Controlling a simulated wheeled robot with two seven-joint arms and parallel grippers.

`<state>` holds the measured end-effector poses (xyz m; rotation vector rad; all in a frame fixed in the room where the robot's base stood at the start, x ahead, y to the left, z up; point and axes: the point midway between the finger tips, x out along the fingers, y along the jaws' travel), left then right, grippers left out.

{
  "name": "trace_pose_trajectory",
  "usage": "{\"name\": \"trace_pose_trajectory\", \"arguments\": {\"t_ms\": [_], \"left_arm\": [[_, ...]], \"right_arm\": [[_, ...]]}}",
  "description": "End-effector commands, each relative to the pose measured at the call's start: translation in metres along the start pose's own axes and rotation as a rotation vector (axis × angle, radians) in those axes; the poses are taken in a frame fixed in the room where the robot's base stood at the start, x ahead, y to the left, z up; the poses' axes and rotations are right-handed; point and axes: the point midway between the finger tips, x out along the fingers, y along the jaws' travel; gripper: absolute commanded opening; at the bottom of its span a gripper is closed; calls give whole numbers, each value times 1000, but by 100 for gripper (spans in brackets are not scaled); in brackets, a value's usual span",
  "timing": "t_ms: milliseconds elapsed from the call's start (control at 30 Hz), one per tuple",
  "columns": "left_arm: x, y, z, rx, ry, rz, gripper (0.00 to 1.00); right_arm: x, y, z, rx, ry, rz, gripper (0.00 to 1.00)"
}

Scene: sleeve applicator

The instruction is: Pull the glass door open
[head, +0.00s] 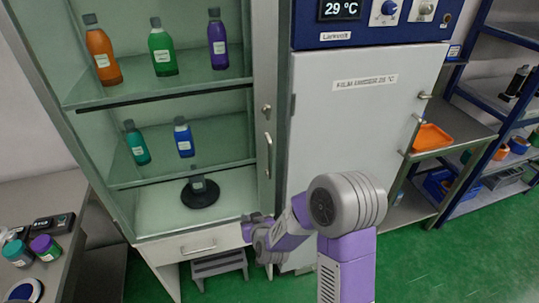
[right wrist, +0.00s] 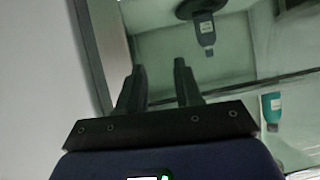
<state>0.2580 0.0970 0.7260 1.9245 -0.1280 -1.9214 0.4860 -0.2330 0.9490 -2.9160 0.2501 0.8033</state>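The glass door (head: 265,70) fronts the cabinet on the left of the head view and looks shut. Its upright metal handle (head: 267,155) is on the right frame, below a small lock (head: 266,110). My right arm comes in from the bottom, its wrist low in front of the cabinet, below the handle. Its fingers cannot be made out there. In the right wrist view my right gripper (right wrist: 160,65) has its two dark fingers apart with nothing between them, facing the cabinet. The handle does not show in that view. My left gripper is not in view.
Several bottles, including an orange one (head: 102,52), stand on the cabinet shelves. A drawer (head: 198,247) is below the door. A white incubator (head: 350,130) stands close on the right. A side bench (head: 65,265) with jars is at lower left.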

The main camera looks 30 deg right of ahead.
Motion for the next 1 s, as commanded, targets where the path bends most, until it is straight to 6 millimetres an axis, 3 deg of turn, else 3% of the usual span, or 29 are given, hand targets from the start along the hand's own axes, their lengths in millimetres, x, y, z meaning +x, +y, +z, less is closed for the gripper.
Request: {"name": "trace_pose_trajectory", "arguments": {"t_ms": [33, 100, 200, 300, 467, 800, 1000], "left_arm": [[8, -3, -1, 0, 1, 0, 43], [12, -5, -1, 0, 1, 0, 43], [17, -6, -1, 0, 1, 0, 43], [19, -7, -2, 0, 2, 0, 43], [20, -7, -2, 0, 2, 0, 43], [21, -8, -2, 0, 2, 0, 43], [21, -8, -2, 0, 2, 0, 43]], "right_arm": [[-8, 12, -42, -5, 133, 42, 35], [-24, 28, -88, -8, 278, 103, 35], [-48, 48, -134, -2, 427, 179, 35], [-66, 62, -160, 6, 512, 229, 35], [-70, 71, -176, 11, 555, 259, 35], [-29, 83, -201, 9, 552, 258, 35], [-15, 87, -209, 11, 551, 257, 35]]}}
